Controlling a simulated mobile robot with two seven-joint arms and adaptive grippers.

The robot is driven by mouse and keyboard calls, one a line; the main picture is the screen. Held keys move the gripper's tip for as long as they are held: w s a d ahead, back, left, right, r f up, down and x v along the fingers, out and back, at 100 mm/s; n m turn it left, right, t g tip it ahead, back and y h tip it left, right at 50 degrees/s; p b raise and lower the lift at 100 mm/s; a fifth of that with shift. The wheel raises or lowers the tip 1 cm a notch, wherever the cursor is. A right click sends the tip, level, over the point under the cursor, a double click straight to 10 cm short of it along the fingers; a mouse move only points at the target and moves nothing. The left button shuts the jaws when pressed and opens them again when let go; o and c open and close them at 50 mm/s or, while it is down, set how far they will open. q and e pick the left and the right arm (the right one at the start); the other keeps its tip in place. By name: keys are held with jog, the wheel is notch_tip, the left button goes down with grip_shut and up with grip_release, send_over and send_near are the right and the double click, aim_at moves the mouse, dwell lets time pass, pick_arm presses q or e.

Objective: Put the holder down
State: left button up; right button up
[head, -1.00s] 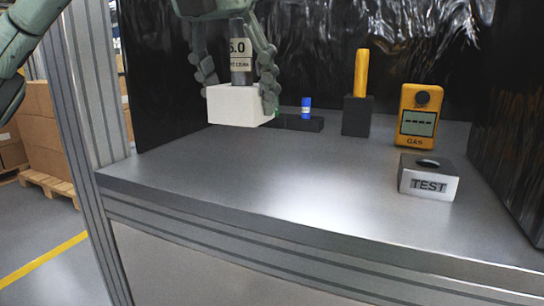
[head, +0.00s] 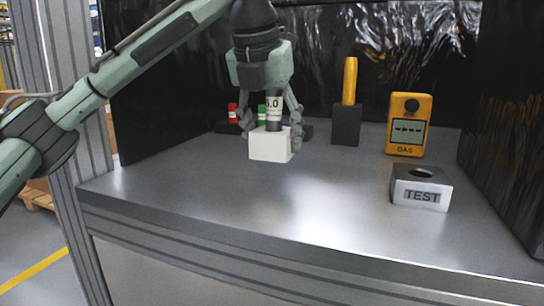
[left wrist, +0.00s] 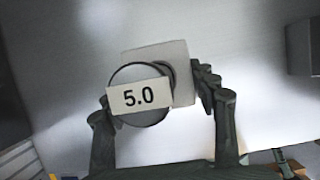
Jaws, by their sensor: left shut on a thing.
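The white block-shaped holder (head: 268,147) carries an upright grey cylinder (head: 273,117) labelled 5.0. My left gripper (head: 278,133) comes down from above, its fingers on either side of the cylinder and reaching the sides of the holder, and is shut on it. In the left wrist view, the holder (left wrist: 183,85) shows behind the cylinder's labelled top (left wrist: 140,97), between the fingers (left wrist: 165,100). The holder is over the grey worktop (head: 300,200); I cannot tell whether its underside touches it. My right gripper is not in view.
Behind the holder stand a red-capped vial (head: 233,113) and a green-capped vial (head: 262,114). To the right are a black block (head: 346,126) with a yellow handle (head: 350,80), a yellow gas detector (head: 408,124) and a TEST block (head: 421,188). The front middle worktop is clear.

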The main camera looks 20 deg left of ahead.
aim_at(272, 157)
pick_arm(q)
jog(key=shift+f, duration=1.95)
jog(key=o, duration=1.2)
jog(key=shift+f, duration=0.1)
jog(key=v, duration=1.2)
